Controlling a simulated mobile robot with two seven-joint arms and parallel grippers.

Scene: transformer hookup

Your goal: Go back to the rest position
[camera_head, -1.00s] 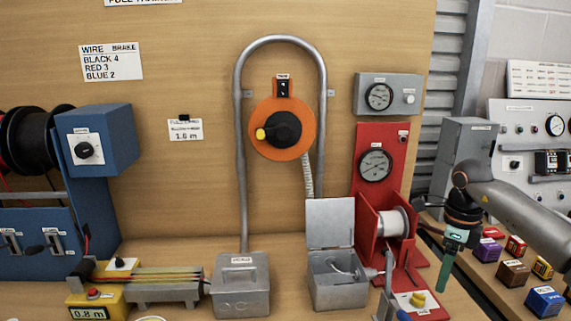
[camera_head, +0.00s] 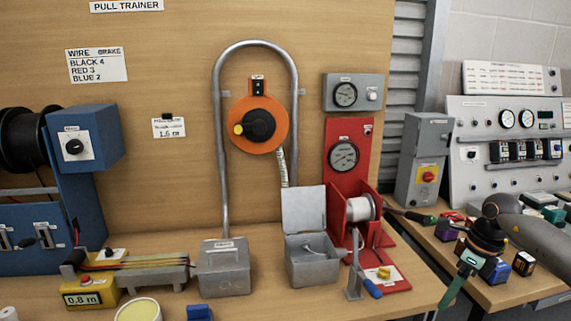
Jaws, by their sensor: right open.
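My right gripper (camera_head: 452,291) is at the lower right, its arm coming in from the right edge. Its dark wrist and green finger point down and to the left, in front of the gap between the wooden bench and the right-hand bench. It is open, and I see nothing held in it. It is apart from the red winch stand (camera_head: 350,155) to its left. My left gripper is not in view.
A grey box with its lid open (camera_head: 312,262) and a closed grey box (camera_head: 223,270) stand on the wooden bench. A blue-handled lever (camera_head: 368,287) is near its right edge. Small coloured boxes, such as a blue one (camera_head: 497,271), lie by my right arm.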

